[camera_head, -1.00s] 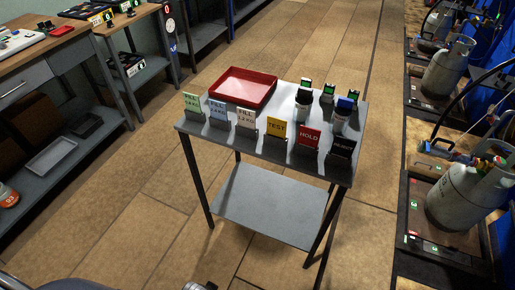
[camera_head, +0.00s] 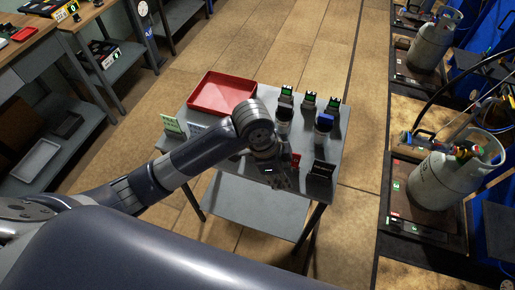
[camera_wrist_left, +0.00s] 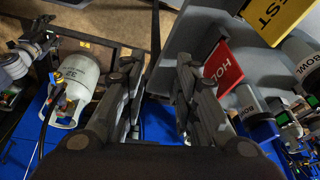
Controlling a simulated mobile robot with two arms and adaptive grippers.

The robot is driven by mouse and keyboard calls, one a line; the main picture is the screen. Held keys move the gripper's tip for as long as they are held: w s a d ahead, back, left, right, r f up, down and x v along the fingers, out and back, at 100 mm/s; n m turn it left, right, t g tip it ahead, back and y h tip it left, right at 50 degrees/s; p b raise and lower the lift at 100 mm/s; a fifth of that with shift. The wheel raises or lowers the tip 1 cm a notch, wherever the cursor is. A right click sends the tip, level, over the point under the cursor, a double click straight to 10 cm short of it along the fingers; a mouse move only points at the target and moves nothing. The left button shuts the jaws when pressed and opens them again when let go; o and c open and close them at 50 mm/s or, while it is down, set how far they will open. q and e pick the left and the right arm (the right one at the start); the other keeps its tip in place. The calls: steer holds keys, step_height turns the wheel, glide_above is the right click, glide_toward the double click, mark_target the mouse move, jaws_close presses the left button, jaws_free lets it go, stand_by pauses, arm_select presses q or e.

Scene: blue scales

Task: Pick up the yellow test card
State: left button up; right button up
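The yellow TEST card (camera_wrist_left: 277,18) shows at the top right of the left wrist view, partly cut off by the frame edge. In the head view it is hidden behind my left arm. My left gripper (camera_head: 277,180) is over the front edge of the small grey table (camera_head: 232,157), by the card row. In the wrist view its two fingers (camera_wrist_left: 157,70) are apart with nothing held between them. The red HOLD card (camera_wrist_left: 222,68) is just right of the right finger, nearer to it than the yellow card. My right gripper is not in view.
A red tray (camera_head: 222,94) is at the table's back left. Green (camera_head: 172,124) and blue cards stand at the left, a black card (camera_head: 322,170) at the right. Several bowls and small boxes are at the back right. Gas cylinders (camera_head: 434,182) stand far right.

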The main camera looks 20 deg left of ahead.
arm_select(q)
steer(key=w+a+r+m+y, duration=0.1)
steer(key=w+a+r, duration=0.1)
steer(key=w+a, duration=0.1)
steer(key=w+a+r+m+y, duration=0.1)
steer(key=w+a+r, duration=0.2)
steer(key=w+a+r+m+g+y, duration=0.1)
steer(key=w+a+r, duration=0.1)
steer(key=a, duration=0.1)
steer(key=shift+w+a+r, duration=0.2)
steer(key=shift+w, duration=0.2)
steer(key=shift+a+r, duration=0.1)
steer(key=shift+a, duration=0.1)
step_height(320, 180, down, 5)
steer(key=shift+w+f+p, duration=0.1)
steer(key=shift+w+p, duration=0.05)
steer(key=shift+p, duration=0.35)
step_height(320, 180, down, 5)
steer(key=shift+d+r+p, duration=0.1)
steer(key=shift+d+p, duration=0.05)
steer(key=shift+p, duration=1.05)
steer(key=shift+f, duration=0.25)
jaws_close()
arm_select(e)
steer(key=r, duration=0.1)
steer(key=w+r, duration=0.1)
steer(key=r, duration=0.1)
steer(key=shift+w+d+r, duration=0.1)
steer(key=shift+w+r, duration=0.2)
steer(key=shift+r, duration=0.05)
